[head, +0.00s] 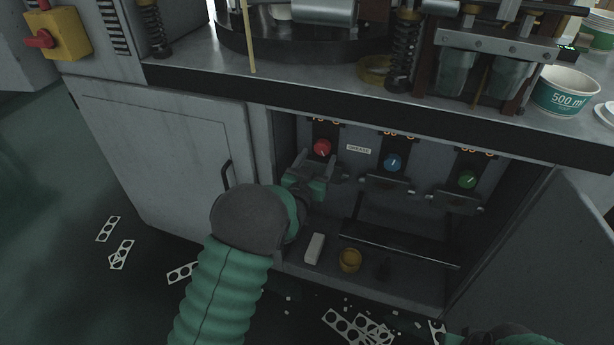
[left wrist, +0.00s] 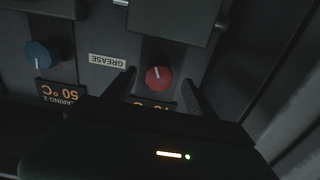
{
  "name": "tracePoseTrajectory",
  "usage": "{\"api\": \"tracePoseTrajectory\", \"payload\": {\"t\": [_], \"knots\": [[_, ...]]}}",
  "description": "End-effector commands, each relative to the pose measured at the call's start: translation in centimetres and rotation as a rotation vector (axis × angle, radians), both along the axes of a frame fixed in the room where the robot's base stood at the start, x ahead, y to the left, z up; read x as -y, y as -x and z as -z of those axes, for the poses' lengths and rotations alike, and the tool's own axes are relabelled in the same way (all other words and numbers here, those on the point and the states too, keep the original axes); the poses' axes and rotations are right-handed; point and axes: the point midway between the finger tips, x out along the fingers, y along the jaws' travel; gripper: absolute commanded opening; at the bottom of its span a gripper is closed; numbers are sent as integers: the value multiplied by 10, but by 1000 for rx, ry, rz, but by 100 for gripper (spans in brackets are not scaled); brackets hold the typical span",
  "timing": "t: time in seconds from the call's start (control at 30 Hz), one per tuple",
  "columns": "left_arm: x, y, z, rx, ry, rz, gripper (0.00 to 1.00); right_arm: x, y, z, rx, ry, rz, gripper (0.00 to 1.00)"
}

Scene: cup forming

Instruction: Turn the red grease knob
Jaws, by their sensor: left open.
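The red grease knob (head: 322,147) is on the back panel inside the open cabinet, with a white pointer mark on its face. A "GREASE" label (head: 359,149) is beside it. My left gripper (head: 322,168) is inside the cabinet, just below and in front of the knob. In the left wrist view the red knob (left wrist: 159,77) shows between the two dark fingers of my open left gripper (left wrist: 160,88), with a gap on each side. The picture does not show it touching the knob. A green gripper or arm part of mine shows at the bottom right edge; its right jaws are hidden.
A blue knob (head: 392,162) and a green knob (head: 467,180) sit to the right, with flaps below. The open cabinet door (head: 560,255) bounds the right side.

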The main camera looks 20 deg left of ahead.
Motion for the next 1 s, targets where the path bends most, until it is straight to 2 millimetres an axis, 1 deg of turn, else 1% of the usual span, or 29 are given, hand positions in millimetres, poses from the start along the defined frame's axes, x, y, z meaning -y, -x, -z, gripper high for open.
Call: {"api": "tracePoseTrajectory", "payload": {"t": [0.03, 0.2, 0.3, 0.43, 0.5, 0.6, 1.0], "knots": [[0, 16, -5, -6, 1, -1, 65, 0, 0, -10, 0, 0, 0, 0], [0, 67, -3, -7, 1, -1, 65, 0, 0, -24, 0, 0, 0, 0], [0, 92, -2, -6, 0, -1, 65, 0, 0, -29, 0, 0, 0, 0], [0, 116, 0, -5, 0, -1, 65, 0, 0, -32, 0, 0, 0, 0], [0, 122, 1, -4, 1, -1, 65, 0, 0, -33, 0, 0, 0, 0], [0, 126, 1, -2, 1, 0, 65, 0, 0, -33, 0, 0, 0, 0], [0, 126, 1, -5, 1, -1, 65, 0, 0, -32, 0, 0, 0, 0]]}}
